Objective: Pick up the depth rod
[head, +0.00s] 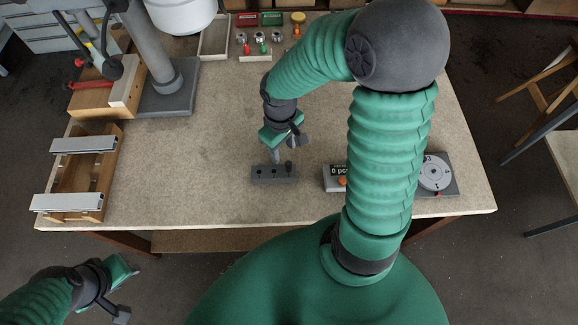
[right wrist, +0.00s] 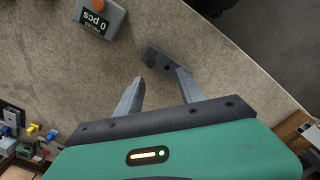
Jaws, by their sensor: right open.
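A small dark grey block (head: 268,175) with holes in its top lies near the front middle of the table. A short dark upright piece (head: 289,167) stands at its right end and may be the depth rod; I cannot tell for sure. The block also shows in the right wrist view (right wrist: 160,60), just beyond the fingertips. My right gripper (head: 275,156) is above and behind the block, pointing down. In the right wrist view its two fingers (right wrist: 161,78) are apart with nothing between them. My left gripper (head: 125,272) hangs off the table at lower left, fingers unclear.
A grey counter box (head: 333,179) reading 0 pcs with an orange button is right of the block. A round dial device (head: 436,173) is further right. A wooden rack with light profiles (head: 73,178) is at left, a drill stand (head: 168,90) behind it. The middle left table is clear.

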